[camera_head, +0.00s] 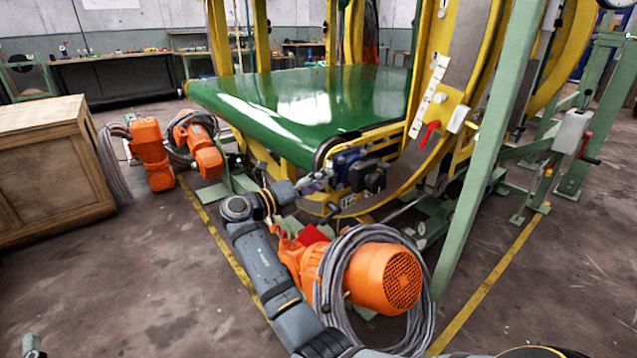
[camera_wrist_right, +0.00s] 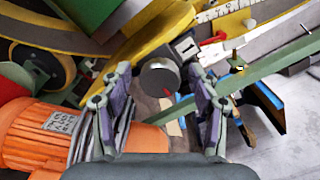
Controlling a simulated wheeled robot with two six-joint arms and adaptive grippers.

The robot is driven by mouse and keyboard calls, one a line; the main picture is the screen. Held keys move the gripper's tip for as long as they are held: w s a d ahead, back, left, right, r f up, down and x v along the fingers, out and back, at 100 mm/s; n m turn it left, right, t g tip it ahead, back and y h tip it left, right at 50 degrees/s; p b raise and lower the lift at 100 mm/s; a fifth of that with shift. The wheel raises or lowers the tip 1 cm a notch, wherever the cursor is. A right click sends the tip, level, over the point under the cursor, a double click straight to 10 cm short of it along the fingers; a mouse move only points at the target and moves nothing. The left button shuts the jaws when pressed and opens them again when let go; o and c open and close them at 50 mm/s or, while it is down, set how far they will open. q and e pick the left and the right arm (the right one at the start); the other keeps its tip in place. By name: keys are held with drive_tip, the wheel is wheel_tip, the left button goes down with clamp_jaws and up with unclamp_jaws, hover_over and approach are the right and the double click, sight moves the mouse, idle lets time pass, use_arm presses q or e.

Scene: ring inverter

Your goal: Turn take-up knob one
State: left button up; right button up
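A round grey knob (camera_wrist_right: 158,76) with a small red mark on its rim shows in the right wrist view, in front of a yellow part. I take it for the take-up knob; I cannot pick it out surely in the head view. My right gripper (camera_head: 322,180) is beside the lower corner of the green belt. In the wrist view its two fingers are spread, one on each side of the knob, with nothing clearly gripped. Whether they touch it I cannot tell. A small grey piece (camera_head: 32,345) at the lower left edge may be part of my left gripper.
The green belt (camera_head: 300,105) and yellow ring frame (camera_head: 450,100) stand behind my right gripper. An orange motor (camera_head: 385,278) with coiled cable lies close to my right arm. A green post (camera_head: 490,150) stands to the right. Floor is free at the lower left.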

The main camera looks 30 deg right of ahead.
drive_tip(key=c, duration=1)
drive_tip(key=shift+c, duration=0.2)
